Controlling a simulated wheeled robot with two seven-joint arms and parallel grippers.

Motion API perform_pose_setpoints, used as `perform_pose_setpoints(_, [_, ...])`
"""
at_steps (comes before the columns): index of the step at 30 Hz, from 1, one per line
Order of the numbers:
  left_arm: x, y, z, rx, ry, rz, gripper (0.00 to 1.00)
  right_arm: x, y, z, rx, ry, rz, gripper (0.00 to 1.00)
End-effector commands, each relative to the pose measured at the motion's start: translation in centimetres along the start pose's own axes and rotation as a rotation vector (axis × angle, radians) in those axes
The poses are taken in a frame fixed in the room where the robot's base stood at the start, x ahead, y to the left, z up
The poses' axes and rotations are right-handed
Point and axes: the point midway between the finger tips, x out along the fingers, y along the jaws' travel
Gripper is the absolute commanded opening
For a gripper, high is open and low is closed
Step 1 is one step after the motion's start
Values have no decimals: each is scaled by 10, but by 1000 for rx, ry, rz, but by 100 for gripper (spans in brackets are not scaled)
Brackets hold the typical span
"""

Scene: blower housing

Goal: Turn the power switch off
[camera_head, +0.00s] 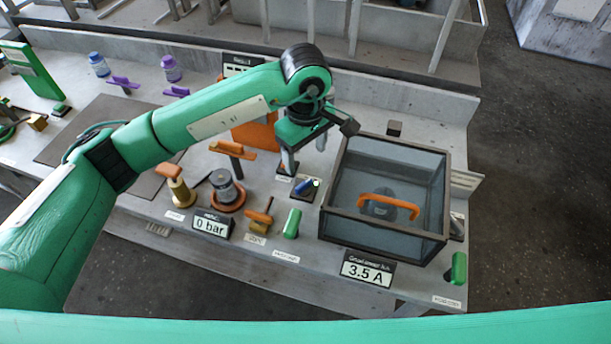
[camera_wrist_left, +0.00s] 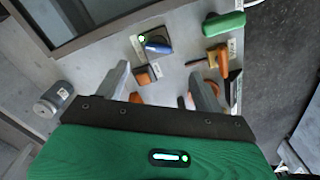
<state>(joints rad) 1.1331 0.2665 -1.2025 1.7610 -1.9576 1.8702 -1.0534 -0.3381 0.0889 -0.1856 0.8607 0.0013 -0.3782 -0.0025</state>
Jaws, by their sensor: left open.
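A small switch with a blue knob and a lit green lamp (camera_head: 307,187), likely the power switch, sits on the bench just left of the glass-walled box. It also shows in the left wrist view as a blue knob on a dark square plate (camera_wrist_left: 157,45), beyond the fingertips. My left gripper (camera_head: 305,158) is open above and behind the switch, apart from it. In the left wrist view my left gripper (camera_wrist_left: 160,76) has its fingers spread, with a small orange part (camera_wrist_left: 143,77) showing between them. My right gripper is not in view.
The glass-walled box (camera_head: 333,226) with an orange handle (camera_head: 388,204) stands right of the switch. A green handle (camera_head: 292,223) is in front of it. A "3.5 A" display (camera_head: 368,270) and a "0 bar" display (camera_head: 211,224) stand near the front edge.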

Motion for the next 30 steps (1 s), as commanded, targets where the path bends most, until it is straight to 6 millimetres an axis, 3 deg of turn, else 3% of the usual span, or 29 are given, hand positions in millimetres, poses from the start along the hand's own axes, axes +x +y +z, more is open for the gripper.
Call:
perform_pose_setpoints(9, [68,-1,0,-3,-4,-4,69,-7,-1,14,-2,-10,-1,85])
perform_pose_setpoints(15, [98,0,0,-3,-2,-3,69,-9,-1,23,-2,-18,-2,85])
perform_pose_setpoints(28, [110,0,0,0,0,0,69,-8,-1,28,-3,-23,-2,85])
perform_pose_setpoints(30, [110,0,0,-1,0,0,59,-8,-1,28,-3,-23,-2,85])
